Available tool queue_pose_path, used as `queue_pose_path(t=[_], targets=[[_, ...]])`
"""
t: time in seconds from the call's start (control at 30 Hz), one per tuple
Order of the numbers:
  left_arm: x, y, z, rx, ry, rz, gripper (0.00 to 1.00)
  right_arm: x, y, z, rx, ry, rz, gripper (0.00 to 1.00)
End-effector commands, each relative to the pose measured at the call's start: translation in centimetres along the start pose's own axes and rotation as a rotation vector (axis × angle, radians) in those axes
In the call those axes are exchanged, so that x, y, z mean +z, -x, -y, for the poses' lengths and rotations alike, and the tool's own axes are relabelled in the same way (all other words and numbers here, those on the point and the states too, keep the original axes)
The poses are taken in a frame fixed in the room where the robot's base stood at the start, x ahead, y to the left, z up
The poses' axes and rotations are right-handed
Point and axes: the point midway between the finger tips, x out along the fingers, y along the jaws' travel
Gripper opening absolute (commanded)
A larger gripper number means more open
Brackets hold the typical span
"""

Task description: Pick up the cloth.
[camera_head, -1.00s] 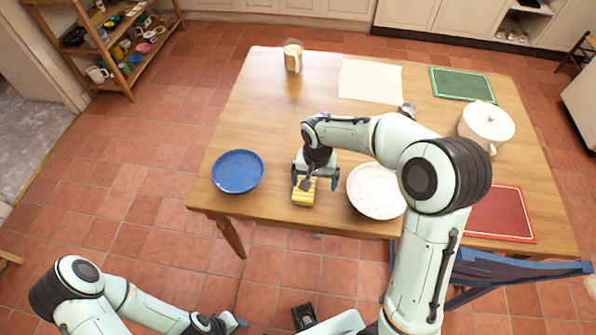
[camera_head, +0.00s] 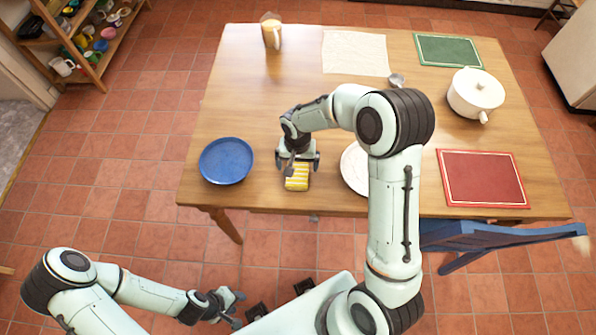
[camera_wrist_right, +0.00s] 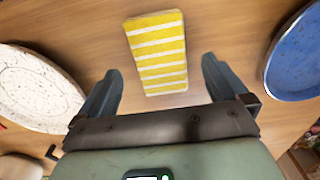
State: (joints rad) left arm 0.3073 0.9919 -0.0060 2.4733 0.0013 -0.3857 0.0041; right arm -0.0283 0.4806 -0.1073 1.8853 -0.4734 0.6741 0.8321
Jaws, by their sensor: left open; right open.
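A folded yellow-and-white striped cloth (camera_head: 297,177) lies on the wooden table near its front edge, and it also shows in the right wrist view (camera_wrist_right: 157,52). My right gripper (camera_head: 298,166) is open just above the cloth's far end, with a finger to each side and nothing held. In the right wrist view my right gripper (camera_wrist_right: 162,74) has its fingers spread wider than the cloth, with the cloth between and beyond the tips. My left gripper (camera_head: 238,308) is open and empty, low in front of the table, far from the cloth.
A blue plate (camera_head: 226,160) lies left of the cloth and a speckled white plate (camera_head: 353,168) to its right, partly behind my right arm. A blue chair (camera_head: 480,236) stands at the front right.

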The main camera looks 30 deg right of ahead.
Motion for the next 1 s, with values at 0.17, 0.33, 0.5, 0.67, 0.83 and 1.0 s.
queue_pose_path(t=[0.17,0.33,0.5,0.67,0.83,1.0], targets=[[-0.2,0.4,-0.2,0.001,-0.001,-0.003,0.43,0.4,-2.8,-0.2,0.003,0.001,0.005,1.00],[-0.2,0.4,-0.2,0.001,-0.001,-0.004,0.43,0.3,-4.3,-0.2,0.001,0.000,0.001,1.00],[-0.2,0.4,-0.2,0.001,-0.001,-0.003,0.43,0.2,-4.5,-0.2,0.000,0.000,0.000,1.00],[-0.2,0.4,-0.2,0.001,-0.001,-0.003,0.43,0.2,-4.4,-0.2,0.000,0.000,0.001,0.71],[-0.2,0.4,-0.2,0.001,-0.001,-0.004,0.43,0.2,-4.4,-0.2,0.000,0.000,0.001,0.40],[-0.2,0.4,-0.2,0.001,-0.001,-0.003,0.43,0.2,-4.4,-0.2,0.000,0.000,0.001,0.39]])
